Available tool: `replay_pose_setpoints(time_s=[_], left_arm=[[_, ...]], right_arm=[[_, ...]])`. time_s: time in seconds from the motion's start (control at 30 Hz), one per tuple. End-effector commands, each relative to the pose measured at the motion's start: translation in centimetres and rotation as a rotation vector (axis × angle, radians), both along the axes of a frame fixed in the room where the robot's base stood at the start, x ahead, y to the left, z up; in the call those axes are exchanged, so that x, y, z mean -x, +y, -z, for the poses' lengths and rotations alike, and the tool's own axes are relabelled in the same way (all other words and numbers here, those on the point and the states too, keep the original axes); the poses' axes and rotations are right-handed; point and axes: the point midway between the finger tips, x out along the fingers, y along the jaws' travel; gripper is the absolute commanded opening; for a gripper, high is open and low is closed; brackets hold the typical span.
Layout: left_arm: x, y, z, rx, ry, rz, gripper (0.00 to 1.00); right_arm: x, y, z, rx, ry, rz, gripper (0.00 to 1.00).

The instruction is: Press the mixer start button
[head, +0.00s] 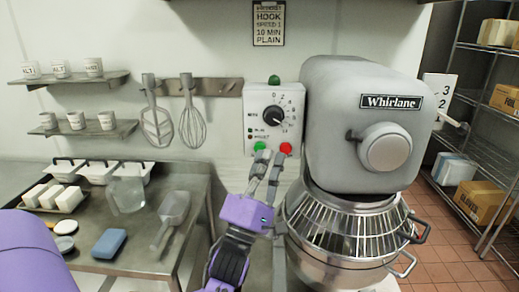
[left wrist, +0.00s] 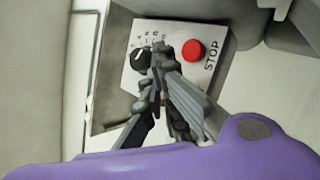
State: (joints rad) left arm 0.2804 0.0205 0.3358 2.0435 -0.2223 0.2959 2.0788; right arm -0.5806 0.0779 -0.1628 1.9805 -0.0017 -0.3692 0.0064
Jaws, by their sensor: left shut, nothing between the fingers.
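The mixer (head: 345,125) is a large grey stand mixer labelled Whirlane. A white control box (head: 262,100) on its left side carries a black dial (head: 272,114), a green button (head: 259,146) at lower left and a red button (head: 286,148) at lower right. My left gripper (head: 265,160) is shut and empty, its fingertips just below and in front of the green button. I cannot tell whether they touch it. In the left wrist view the red button (left wrist: 193,50), marked STOP, is clear beside the fingers (left wrist: 158,78); the green button is hidden there.
A wire guard (head: 350,230) covers the mixer bowl (head: 335,268), right of my left gripper. A steel table (head: 185,215) at left holds a scoop (head: 170,215), a blue block (head: 109,243) and tubs. A whisk (head: 193,125) and paddle (head: 156,125) hang on the wall.

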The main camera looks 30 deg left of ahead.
Motion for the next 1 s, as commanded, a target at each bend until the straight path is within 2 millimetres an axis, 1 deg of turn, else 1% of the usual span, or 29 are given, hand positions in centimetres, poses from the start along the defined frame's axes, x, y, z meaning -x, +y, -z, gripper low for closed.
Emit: replay_pose_setpoints(time_s=[0.17,1.0], left_arm=[[-0.5,0.28,-0.16,-0.001,-0.002,0.0,0.0],[-0.97,0.59,-0.08,0.0,-0.001,0.0,0.0]], right_arm=[[-0.24,0.02,-0.32,0.0,-0.006,0.0,0.0],[-0.24,-0.11,-0.37,0.003,-0.006,-0.004,0.0]])
